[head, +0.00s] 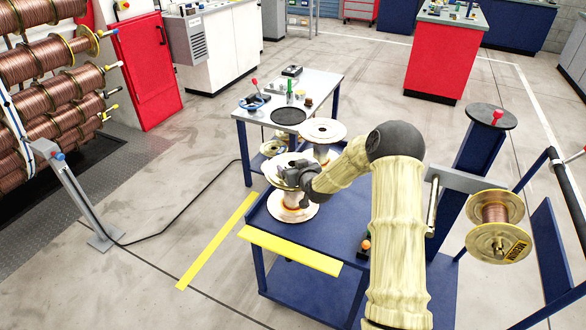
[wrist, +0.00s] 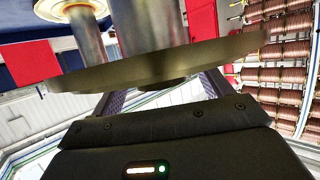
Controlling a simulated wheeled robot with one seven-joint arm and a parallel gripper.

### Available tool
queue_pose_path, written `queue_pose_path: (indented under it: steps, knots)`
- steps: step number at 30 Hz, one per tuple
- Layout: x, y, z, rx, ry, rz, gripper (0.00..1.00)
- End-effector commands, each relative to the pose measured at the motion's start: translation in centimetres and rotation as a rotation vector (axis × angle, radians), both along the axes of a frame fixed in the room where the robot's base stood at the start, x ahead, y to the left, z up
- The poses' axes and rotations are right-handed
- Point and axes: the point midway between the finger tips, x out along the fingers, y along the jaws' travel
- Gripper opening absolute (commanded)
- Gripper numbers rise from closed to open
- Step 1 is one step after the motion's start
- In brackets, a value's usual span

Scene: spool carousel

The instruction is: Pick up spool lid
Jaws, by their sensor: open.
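A pale spool (head: 296,199) stands upright on the blue cart. A round disc, which looks like the spool lid (head: 285,170), lies at its top, partly covered by my gripper (head: 296,178). In the wrist view the disc (wrist: 165,66) spans the picture edge-on, close in front of the gripper. My gripper (wrist: 163,92) is open, with its two fingers reaching toward the disc's edge and partly hidden by it. I cannot tell whether the fingers touch the disc.
A second spool (head: 322,129) stands just behind. A grey table (head: 318,84) with a black disc (head: 288,115) and small items is beyond. Copper spools on a rack (head: 50,90) fill the left. A copper spool (head: 496,215) hangs at the right. Floor at left is mostly clear.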

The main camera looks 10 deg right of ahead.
Motion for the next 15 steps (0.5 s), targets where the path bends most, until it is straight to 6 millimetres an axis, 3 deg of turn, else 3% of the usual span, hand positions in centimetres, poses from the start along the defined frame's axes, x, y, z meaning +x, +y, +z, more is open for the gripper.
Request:
queue_pose_path:
  steps: [10, 15]
  knots:
    - [-0.02, -0.01, 0.03, 0.000, 0.000, 0.000, 0.78]
    - [-0.03, -0.02, 0.03, 0.000, 0.000, 0.000, 0.45]
